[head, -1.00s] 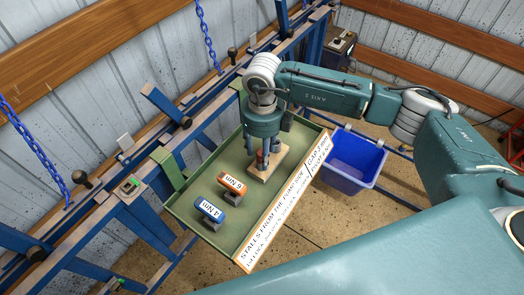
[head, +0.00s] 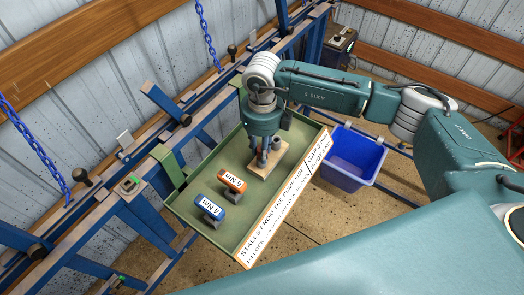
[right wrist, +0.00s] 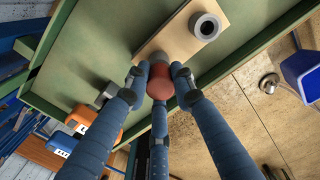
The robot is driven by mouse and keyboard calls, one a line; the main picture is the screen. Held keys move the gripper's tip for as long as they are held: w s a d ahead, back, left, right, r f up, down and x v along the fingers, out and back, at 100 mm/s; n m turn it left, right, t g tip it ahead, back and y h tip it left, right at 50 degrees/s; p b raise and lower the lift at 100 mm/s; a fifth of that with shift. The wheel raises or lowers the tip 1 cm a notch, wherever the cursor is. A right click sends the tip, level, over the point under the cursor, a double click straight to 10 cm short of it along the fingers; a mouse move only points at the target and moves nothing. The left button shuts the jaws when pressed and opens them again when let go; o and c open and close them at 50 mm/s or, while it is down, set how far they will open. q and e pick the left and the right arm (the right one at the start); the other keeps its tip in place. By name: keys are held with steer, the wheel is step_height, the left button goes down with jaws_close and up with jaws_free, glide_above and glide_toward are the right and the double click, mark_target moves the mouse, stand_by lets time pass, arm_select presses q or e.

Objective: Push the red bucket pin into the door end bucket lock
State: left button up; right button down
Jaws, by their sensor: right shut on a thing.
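The red pin (right wrist: 160,82) shows in the right wrist view as a rounded red head at the edge of a pale wooden board (right wrist: 168,40). My right gripper (right wrist: 158,76) has its blue fingers closed around this red head, above the board. In the head view, my right gripper (head: 263,160) points down over the wooden board (head: 283,157), and its fingers hide most of the pin. I cannot tell whether the pin is clear of the board. I cannot pick out the door end bucket lock for certain. My left gripper is out of view.
The board lies in a green tray (head: 234,226) with a grey ring socket (right wrist: 205,26), an orange-labelled block (head: 232,181) and a blue-labelled block (head: 209,207). A blue bucket (head: 350,160) hangs right of the tray. Blue rails (head: 140,214) and hanging chains stand left.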

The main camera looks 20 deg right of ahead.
step_height(320, 180, up, 20)
steer(key=b, duration=0.6)
steer(key=shift+f, duration=0.25)
